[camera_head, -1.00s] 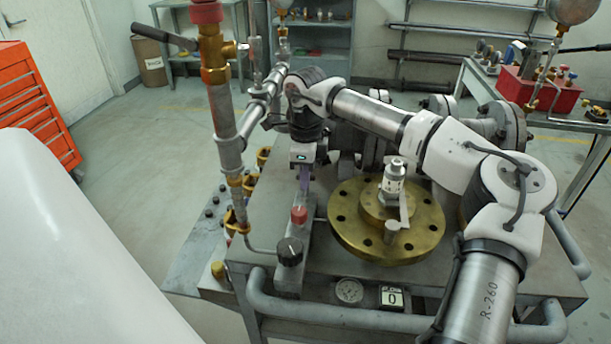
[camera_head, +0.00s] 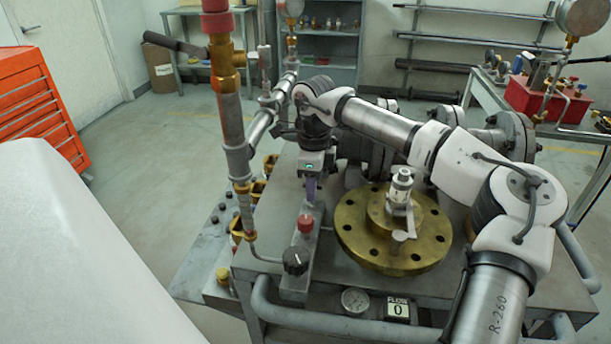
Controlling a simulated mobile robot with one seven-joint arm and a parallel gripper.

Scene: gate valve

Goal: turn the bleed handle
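No part in view is labelled as the bleed handle, so I cannot tell for sure which it is. A silver fitting (camera_head: 401,188) with a small lever arm (camera_head: 404,222) stands on the round brass flange (camera_head: 365,243). My gripper (camera_head: 310,198) points down left of the flange, just above or behind a red-topped part (camera_head: 305,224). Its purple fingers are small and seen edge-on, so their opening and any contact are unclear.
The upright pipe (camera_head: 234,140) stands left of my gripper. A grey rail (camera_head: 330,324) runs along the front. Bare floor (camera_head: 135,165) lies left.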

